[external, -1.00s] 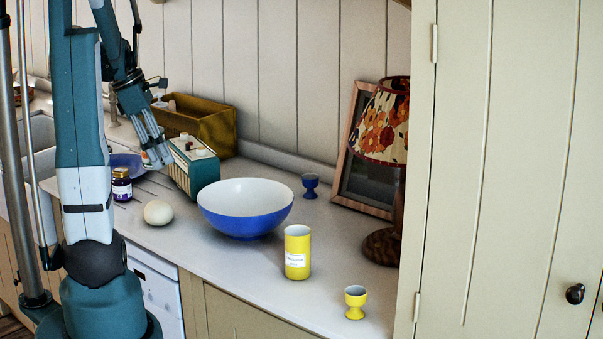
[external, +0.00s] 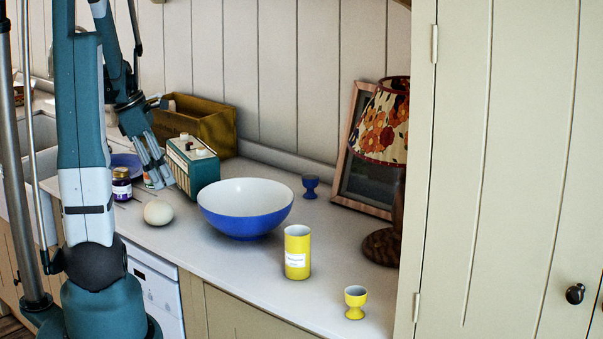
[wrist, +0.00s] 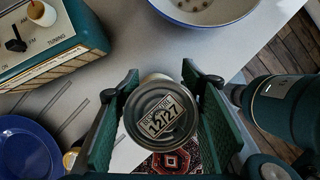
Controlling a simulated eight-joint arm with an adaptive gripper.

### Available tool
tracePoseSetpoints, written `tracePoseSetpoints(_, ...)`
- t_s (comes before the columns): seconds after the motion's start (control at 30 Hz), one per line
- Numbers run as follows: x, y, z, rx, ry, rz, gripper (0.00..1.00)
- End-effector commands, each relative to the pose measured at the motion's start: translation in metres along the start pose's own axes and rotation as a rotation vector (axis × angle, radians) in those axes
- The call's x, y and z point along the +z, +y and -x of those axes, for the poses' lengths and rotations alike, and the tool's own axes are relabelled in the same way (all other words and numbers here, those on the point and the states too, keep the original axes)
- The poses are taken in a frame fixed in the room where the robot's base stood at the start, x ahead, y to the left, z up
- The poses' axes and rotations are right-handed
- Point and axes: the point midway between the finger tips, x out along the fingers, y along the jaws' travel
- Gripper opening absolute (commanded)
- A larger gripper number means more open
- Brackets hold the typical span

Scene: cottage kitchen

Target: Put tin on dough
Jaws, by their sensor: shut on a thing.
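In the external view the tin is mostly hidden behind the fingers. The dough (external: 158,213), a smooth pale ball, sits on the counter below my gripper and left of the blue bowl. A gap seems to show between fingers and dough. In the wrist view a pale edge shows behind the tin; I cannot tell whether it is the dough.
The green radio (external: 193,168) stands close to the right of my gripper. The dark jar (external: 121,186) and blue plate (wrist: 25,150) are on the left. The blue bowl (external: 245,220), yellow canister (external: 297,253), yellow egg cup (external: 355,302) and lamp (external: 383,130) stand farther right.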

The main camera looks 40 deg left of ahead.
Motion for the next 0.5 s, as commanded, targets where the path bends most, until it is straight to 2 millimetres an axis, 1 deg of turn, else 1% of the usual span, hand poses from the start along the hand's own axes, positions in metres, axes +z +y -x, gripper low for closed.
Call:
tracePoseSetpoints(0.17,0.0,0.0,0.0,0.0,0.0,0.0,0.2)
tracePoseSetpoints(0.27,-0.002,0.0,-0.004,0.0,0.0,0.0,0.2)
tracePoseSetpoints(0.5,-0.011,0.001,-0.028,0.0,0.0,0.0,0.2)
